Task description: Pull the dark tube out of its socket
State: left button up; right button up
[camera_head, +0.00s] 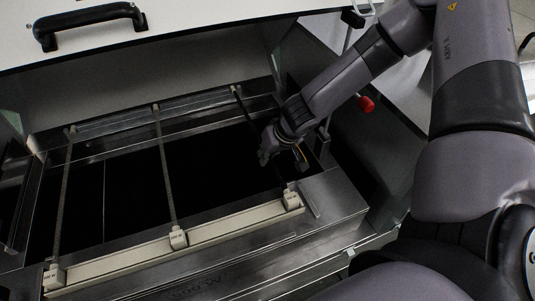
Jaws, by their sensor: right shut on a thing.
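The dark tube (244,107) is the rightmost of three thin tubes that span the dark opening of the dryer. Its far end is at the small pale holder on the back rail. Its near part runs down behind my gripper towards the pale socket (291,201) on the front rail. My right gripper (282,164) reaches in from the upper right and is shut on the dark tube, a little above the front socket. The fingers hide the middle of the tube. I cannot tell whether the near end is seated in the socket. My left gripper is out of view.
Two paler tubes stand to the left, a middle one (165,165) and a left one (64,195), with near ends at pale sockets. The pale front rail (125,262) runs along the metal edge. A white lid with a black handle (89,24) is above. A red knob (366,104) is right of my arm.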

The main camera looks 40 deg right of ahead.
jog(key=shift+r+p, duration=0.35)
jog(key=shift+r, duration=0.25)
grip_shut()
dwell(0.8)
jog(key=shift+r, duration=0.1)
jog(key=shift+r+p, duration=0.7)
jog(key=shift+r, duration=0.2)
jog(key=shift+r+p, duration=1.65)
jog(key=shift+r, duration=0.55)
jog(key=shift+d, duration=0.1)
